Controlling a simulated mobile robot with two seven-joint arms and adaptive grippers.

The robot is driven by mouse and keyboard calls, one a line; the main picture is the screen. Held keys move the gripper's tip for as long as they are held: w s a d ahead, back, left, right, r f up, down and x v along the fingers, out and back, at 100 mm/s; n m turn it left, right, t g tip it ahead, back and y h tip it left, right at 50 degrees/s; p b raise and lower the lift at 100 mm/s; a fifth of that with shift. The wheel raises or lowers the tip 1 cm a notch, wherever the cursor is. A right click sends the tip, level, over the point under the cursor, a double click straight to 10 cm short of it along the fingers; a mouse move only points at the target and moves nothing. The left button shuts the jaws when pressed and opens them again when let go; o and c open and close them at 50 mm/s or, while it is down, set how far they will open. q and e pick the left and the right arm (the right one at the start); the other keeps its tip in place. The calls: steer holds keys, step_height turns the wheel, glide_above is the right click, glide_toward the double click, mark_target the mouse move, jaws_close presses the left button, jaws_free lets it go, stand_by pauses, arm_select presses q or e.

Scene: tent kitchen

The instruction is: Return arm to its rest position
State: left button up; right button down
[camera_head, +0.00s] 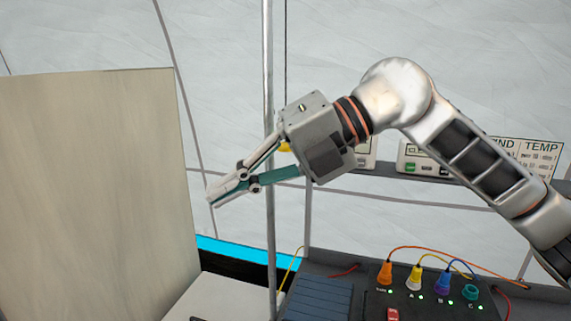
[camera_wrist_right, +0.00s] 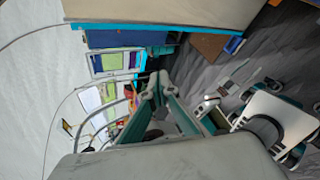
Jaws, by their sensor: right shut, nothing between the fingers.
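My right arm comes in from the right in the head view and reaches across the middle. My right gripper (camera_head: 212,198) is shut and empty, pointing left and slightly down. It is in the air above the equipment, close to a thin vertical pole and the beige panel. In the right wrist view the gripper's fingers (camera_wrist_right: 152,88) are together with nothing between them. My left gripper is not in the head view.
A beige panel (camera_head: 95,190) stands at the left. A vertical metal pole (camera_head: 268,70) is beside my right gripper. Below is a dark control box with coloured plugs (camera_head: 414,278). Labelled devices (camera_head: 405,155) sit behind my arm. White tent wall fills the back.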

steer(key=w+d+f+m+t, duration=0.4)
steer(key=d+f+m+t, duration=0.15)
steer(key=f+m, duration=0.35)
steer(key=w+d+f+m+t, duration=0.45)
steer(key=f+m+t, duration=0.25)
steer(key=f+m, duration=0.3)
steer(key=w+d+f+m+t, duration=0.3)
steer(key=d+f+m+t, duration=0.2)
steer(key=f+m+t, duration=0.3)
steer(key=s+d+f+m+g+h, duration=0.1)
steer(key=s+d+f+m+h, duration=0.15)
steer(key=f, duration=0.45)
steer(key=s+d+f+m+g+h, duration=0.2)
steer(key=s+d+f, duration=0.1)
steer(key=f, duration=0.4)
steer(key=s+d+f+m+g+h, duration=0.1)
steer(key=s+d+f+m+h, duration=0.15)
steer(key=f, duration=0.55)
steer(key=s+d+f+g+h, duration=0.1)
steer(key=s+d+f+g, duration=0.1)
steer(key=s+f, duration=0.4)
steer(key=s+d+f+m+g+h, duration=0.1)
steer(key=s+d+f+g, duration=0.2)
steer(key=s+f, duration=0.4)
